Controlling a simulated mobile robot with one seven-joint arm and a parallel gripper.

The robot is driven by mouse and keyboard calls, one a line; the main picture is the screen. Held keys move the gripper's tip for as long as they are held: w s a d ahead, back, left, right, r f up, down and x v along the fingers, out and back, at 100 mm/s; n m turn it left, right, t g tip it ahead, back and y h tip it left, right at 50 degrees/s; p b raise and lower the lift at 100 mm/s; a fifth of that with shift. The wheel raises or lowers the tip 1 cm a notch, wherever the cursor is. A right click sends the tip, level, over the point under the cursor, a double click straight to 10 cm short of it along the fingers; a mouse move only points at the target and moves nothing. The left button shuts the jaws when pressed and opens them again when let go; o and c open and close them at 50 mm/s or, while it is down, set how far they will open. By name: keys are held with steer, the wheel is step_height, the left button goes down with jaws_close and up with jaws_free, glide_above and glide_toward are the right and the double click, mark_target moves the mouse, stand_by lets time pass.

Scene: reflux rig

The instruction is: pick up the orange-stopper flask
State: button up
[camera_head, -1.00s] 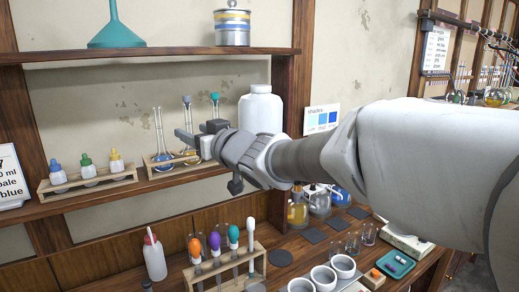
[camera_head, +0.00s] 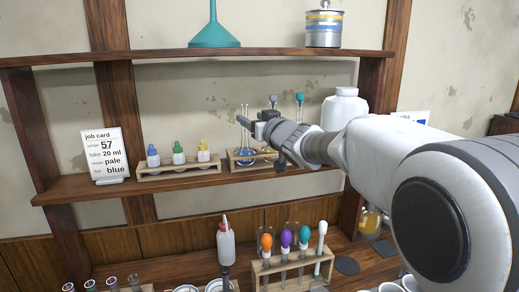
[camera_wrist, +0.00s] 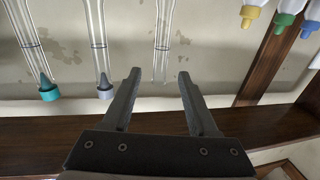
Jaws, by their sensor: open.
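I cannot make out a flask that clearly has an orange stopper. On the shelf, a small wooden rack (camera_head: 238,166) holds long-necked flasks. One has a grey stopper (camera_head: 273,100), one a teal stopper (camera_head: 300,98), and one clear neck (camera_head: 244,115) shows no stopper. The wrist view looks upside down and shows the teal stopper (camera_wrist: 48,92), the grey stopper (camera_wrist: 105,90) and the bare neck (camera_wrist: 162,45). My gripper (camera_wrist: 158,78) is open and empty, in front of the bare neck; the head view shows it (camera_head: 247,122) side-on. A yellow-liquid flask (camera_head: 370,220) is partly hidden by my arm.
A lower rack (camera_head: 262,268) holds tubes with orange (camera_head: 266,243), purple and teal bulbs. A dropper-bottle rack (camera_head: 180,171) and job card (camera_head: 104,155) stand on the shelf to the left. A white jug (camera_head: 345,108) is at right. The upper shelf (camera_head: 150,55) runs above.

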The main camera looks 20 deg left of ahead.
mark_target(246, 114)
steer(key=shift+p+x, duration=0.85)
steer(key=shift+x, duration=1.9)
steer(key=shift+c, duration=0.2)
jaws_close()
